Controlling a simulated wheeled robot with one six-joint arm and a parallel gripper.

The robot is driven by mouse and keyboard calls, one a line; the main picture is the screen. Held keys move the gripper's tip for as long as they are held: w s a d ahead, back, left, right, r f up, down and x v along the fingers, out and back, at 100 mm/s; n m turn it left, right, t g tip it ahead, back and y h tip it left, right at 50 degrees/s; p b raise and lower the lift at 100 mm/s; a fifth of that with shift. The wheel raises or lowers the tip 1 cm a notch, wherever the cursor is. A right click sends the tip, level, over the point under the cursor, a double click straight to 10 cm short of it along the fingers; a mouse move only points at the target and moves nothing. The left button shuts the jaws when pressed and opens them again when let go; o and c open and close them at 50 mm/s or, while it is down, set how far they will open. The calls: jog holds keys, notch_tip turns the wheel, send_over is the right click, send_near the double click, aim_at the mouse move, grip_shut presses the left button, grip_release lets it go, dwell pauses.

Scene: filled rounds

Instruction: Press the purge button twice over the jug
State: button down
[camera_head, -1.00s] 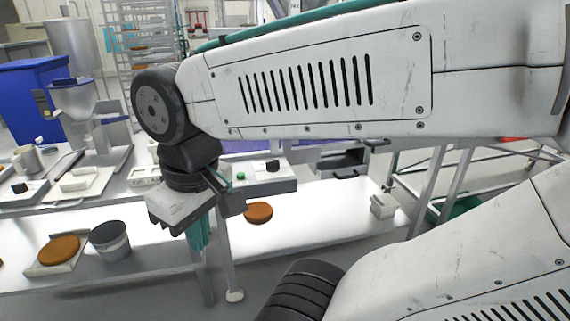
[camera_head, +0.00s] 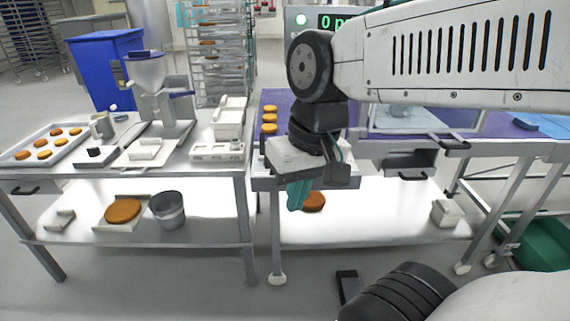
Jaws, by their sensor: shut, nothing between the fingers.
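My gripper (camera_head: 297,195) hangs in the middle of the picture with its teal fingers pointing down. It is shut and empty, in front of the right-hand table. I cannot make out which button is the purge button. A white box with small controls (camera_head: 217,151) lies on the left table's right end, and a box with a black knob (camera_head: 96,154) is near the jug.
A tray of filled rounds (camera_head: 47,146) lies at far left. A purple belt (camera_head: 285,98) carries several rounds behind my gripper. A grey bucket (camera_head: 168,211) stands on the left lower shelf. A blue bin (camera_head: 106,66) stands behind. Open floor lies in front of the tables.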

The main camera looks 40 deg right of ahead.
jog(key=w+d+m+t+y, duration=0.35)
jog(key=w+m, duration=0.85)
jog(key=w, duration=0.8)
jog(key=w+d+f+m+t+h, duration=0.1)
jog(key=w+d+f+m+t, duration=0.1)
jog(key=w+d+m, duration=0.3)
jog(key=w+d+f+m+t+h, duration=0.2)
jog(key=w+d+m, duration=0.4)
jog(key=d, duration=0.6)
jog(key=shift+f+m, duration=0.5)
jog(key=shift+f, duration=0.3)
jog(key=shift+h, duration=0.25)
jog(key=shift+f, duration=4.4)
jog(key=shift+s, duration=0.1)
jog(key=shift+f, duration=0.4)
